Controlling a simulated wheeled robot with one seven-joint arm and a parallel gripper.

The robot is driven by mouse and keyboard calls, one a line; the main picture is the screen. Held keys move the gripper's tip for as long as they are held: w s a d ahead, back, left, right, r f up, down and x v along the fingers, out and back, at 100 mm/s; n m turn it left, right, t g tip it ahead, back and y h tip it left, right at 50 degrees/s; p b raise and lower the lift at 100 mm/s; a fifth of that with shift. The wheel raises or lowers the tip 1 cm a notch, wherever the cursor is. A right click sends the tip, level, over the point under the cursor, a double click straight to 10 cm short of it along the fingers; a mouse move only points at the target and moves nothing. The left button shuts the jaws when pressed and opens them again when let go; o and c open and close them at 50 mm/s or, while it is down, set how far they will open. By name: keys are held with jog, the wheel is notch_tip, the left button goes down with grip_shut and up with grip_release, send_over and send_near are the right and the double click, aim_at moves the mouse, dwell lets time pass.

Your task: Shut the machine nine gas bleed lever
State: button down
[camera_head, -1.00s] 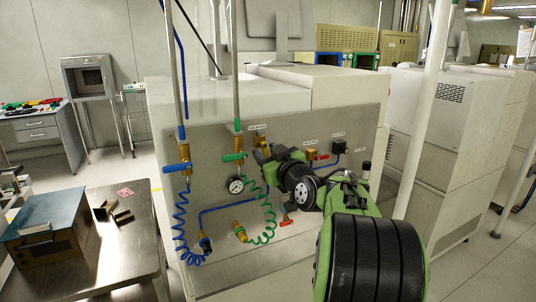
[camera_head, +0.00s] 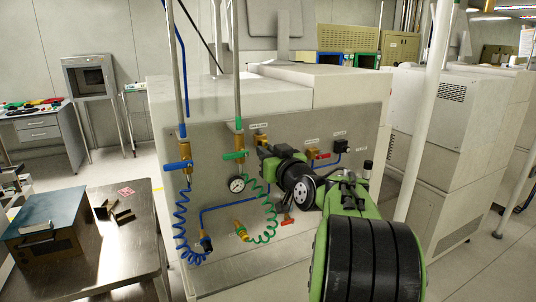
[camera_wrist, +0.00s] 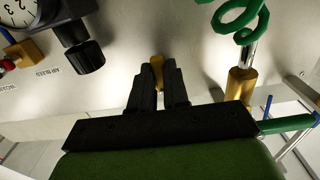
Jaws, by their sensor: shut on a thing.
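My gripper (camera_head: 264,153) is at the grey panel on the machine's rear, just below a brass valve fitting (camera_head: 261,140) under a small label. In the wrist view its two black fingers (camera_wrist: 158,84) are shut on a small yellow lever (camera_wrist: 157,62), whose end shows between the fingertips. The rest of the lever is hidden by the fingers. In the head view my gripper and wrist hide the lever. I cannot read the labels well enough to confirm which lever it is.
A blue-handled valve (camera_head: 177,166), a green-handled valve (camera_head: 234,155), a pressure gauge (camera_head: 237,184) and coiled hoses are left of my gripper. Red levers sit right (camera_head: 322,156) and below (camera_head: 287,220). A pole (camera_head: 427,110) stands right of my arm; a steel table (camera_head: 125,240) is at left.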

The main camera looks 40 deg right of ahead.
jog(key=c, duration=1.1)
grip_release()
jog(key=b+v, duration=0.1)
jog(key=v, duration=1.5)
jog(key=shift+w, duration=0.1)
